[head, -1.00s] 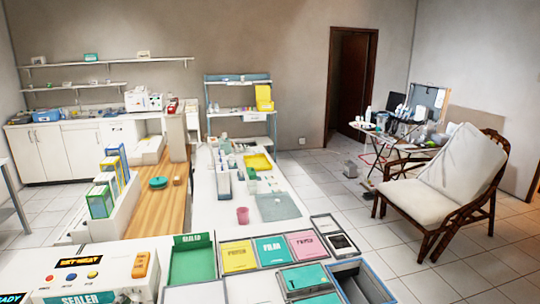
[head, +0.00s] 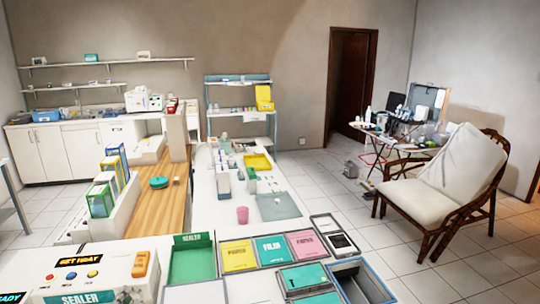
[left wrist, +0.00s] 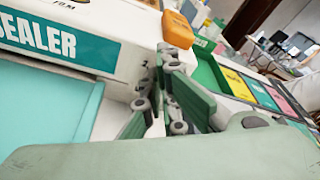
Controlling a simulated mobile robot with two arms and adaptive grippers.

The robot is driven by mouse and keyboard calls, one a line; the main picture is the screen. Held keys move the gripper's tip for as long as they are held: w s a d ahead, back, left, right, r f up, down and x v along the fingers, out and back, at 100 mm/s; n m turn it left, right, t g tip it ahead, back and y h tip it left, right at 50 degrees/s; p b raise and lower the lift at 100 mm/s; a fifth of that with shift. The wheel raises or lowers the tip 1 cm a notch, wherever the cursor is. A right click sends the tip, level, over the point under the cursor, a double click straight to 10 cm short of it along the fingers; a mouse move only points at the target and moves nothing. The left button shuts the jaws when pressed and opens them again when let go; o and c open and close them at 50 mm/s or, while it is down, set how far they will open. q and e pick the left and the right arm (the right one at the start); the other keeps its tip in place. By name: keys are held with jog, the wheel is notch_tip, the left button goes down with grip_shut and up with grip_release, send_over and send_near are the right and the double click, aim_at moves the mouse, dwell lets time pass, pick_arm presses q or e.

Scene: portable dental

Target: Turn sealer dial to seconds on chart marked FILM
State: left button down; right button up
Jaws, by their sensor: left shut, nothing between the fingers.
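The white sealer (head: 112,270) stands at the lower left of the head view. It has a black display, red, blue and yellow round parts, an orange piece (head: 140,264) and a teal SEALER label. My left gripper (left wrist: 168,62) is shut and empty, by the sealer's front right edge, below the orange piece. In the head view it (head: 128,295) shows only partly at the bottom. I cannot make out the dial's setting. My right gripper is out of view.
A green tray (head: 191,239) and yellow, teal FILM and pink cards (head: 271,249) lie right of the sealer. Boxes (head: 108,185) stand behind it. A pink cup (head: 242,215) and grey mat (head: 280,206) are farther back. Floor is clear before the wicker chair (head: 446,185).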

pick_arm(q)
jog(key=shift+s+a+f, duration=0.1)
jog(key=shift+a+f, duration=0.05)
jog(key=shift+a, duration=0.2)
jog(key=shift+a, duration=0.15)
jog(key=shift+s+a+f, duration=0.15)
jog(key=shift+a+f, duration=0.25)
jog(key=shift+a, duration=0.1)
dwell(0.5)
jog(key=shift+a+r, duration=0.25)
jog(key=shift+r, duration=0.05)
jog(key=shift+s+d+p, duration=0.2)
jog(key=shift+s+d, duration=0.05)
jog(key=shift+s, duration=0.75)
jog(key=shift+s+d+p, duration=0.2)
jog(key=shift+s+d, duration=0.05)
jog(key=shift+s, duration=0.7)
jog(key=shift+s+d+p, duration=0.2)
jog(key=shift+s+d, duration=0.05)
jog(key=shift+s, duration=0.75)
jog(key=shift+f, duration=0.1)
